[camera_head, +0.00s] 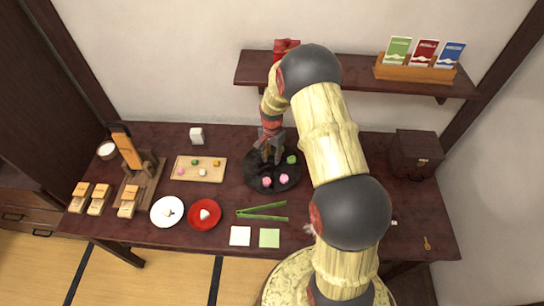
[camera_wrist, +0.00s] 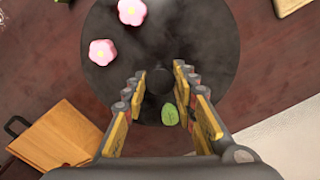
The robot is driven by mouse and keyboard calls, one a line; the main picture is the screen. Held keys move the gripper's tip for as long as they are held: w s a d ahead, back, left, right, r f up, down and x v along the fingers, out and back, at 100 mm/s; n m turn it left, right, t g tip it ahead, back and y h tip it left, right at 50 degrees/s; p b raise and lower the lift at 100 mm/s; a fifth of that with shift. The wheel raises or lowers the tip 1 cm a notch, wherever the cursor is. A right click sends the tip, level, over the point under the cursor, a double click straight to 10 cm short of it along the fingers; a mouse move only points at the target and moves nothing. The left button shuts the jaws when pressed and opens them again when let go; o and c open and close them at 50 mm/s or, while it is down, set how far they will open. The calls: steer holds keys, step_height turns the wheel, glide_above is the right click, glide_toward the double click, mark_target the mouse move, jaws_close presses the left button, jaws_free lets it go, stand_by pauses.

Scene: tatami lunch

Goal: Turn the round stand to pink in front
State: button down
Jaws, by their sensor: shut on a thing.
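The round stand (camera_head: 252,183) is a dark disc on the table, right of the middle tray. It fills the upper middle of the wrist view (camera_wrist: 205,40). Two pink flower-shaped sweets (camera_head: 267,182) lie near its front edge; they also show at the upper left of the wrist view (camera_wrist: 102,52). A green leaf-shaped sweet (camera_head: 291,160) lies at its right-back side, and near my right finger in the wrist view (camera_wrist: 170,114). My gripper (camera_wrist: 159,88) is over the stand's middle, shut on the dark centre knob (camera_wrist: 160,81). My arm hides part of the stand's back.
The wooden tray of small sweets (camera_head: 180,160) stands left. A white plate (camera_head: 158,218), red plate (camera_head: 194,222) and green tongs (camera_head: 262,215) lie in front. A dark box (camera_head: 416,150) stands right. A wall shelf (camera_head: 355,73) with cards overhangs the back.

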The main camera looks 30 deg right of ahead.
mark_target(272, 158)
steer(key=shift+m, duration=1.4)
steer(key=c, duration=1.4)
jaws_free()
step_height(272, 158, up, 12)
